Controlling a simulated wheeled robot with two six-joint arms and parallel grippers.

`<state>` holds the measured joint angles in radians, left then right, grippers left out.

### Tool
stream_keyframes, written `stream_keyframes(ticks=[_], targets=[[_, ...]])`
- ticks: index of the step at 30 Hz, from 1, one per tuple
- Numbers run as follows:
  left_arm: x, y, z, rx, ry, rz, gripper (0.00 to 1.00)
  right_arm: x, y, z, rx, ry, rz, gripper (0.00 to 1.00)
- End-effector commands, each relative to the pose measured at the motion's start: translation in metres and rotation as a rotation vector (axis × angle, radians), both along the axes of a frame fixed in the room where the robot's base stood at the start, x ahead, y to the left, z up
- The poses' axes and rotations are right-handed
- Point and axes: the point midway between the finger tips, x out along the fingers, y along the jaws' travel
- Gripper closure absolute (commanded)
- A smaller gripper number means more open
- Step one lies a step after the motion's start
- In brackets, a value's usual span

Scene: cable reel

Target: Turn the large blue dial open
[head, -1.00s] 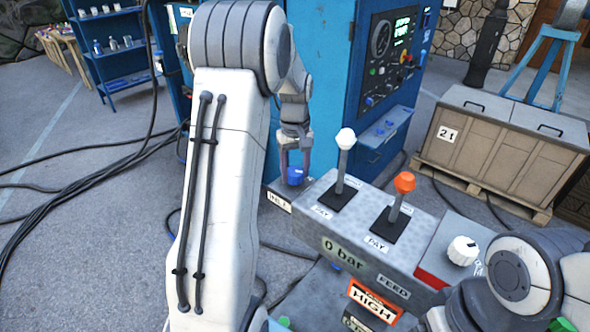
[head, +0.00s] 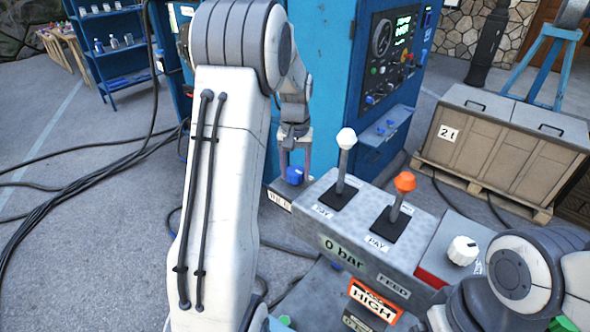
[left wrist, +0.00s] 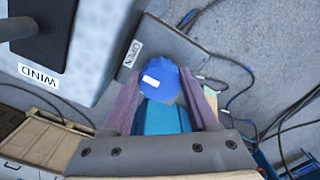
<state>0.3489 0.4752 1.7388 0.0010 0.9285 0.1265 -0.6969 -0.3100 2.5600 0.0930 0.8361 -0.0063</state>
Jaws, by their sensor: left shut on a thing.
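The large blue dial (head: 295,174) sits on the left end of the grey control console (head: 330,237), beside a small white label. In the left wrist view the blue dial (left wrist: 168,80) shows from close by with a white mark on its top, next to a label reading OPEN (left wrist: 132,53). My left gripper (head: 296,164) points down over the dial. Its two fingers stand on either side of the dial and are shut on it. My right arm shows at the lower right; its gripper is out of view.
Right of the dial stand a white-knobbed lever (head: 345,140) and an orange-knobbed lever (head: 404,184), with a white knob (head: 463,250) farther right. A blue cabinet (head: 325,60) stands behind. Black cables (head: 85,170) lie on the floor at left.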

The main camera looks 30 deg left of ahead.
Motion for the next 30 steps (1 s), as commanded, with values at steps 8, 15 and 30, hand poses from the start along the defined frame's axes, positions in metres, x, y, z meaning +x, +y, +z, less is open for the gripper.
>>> stream_keyframes(ticks=[8, 15, 30], targets=[[0.001, 0.0, 0.001, 0.003, -0.003, -0.005, 0.37, 0.0, 0.0, 0.0, 0.0, 0.0, 0.0, 0.1], [0.001, 0.0, 0.0, 0.002, -0.001, -0.003, 0.1, 0.0, 0.0, 0.0, 0.0, 0.0, 0.0, 0.1], [0.002, 0.0, 0.051, 0.005, -0.009, -0.002, 0.1, 0.0, 0.0, -0.018, 0.0, 0.0, -0.003, 0.1]])
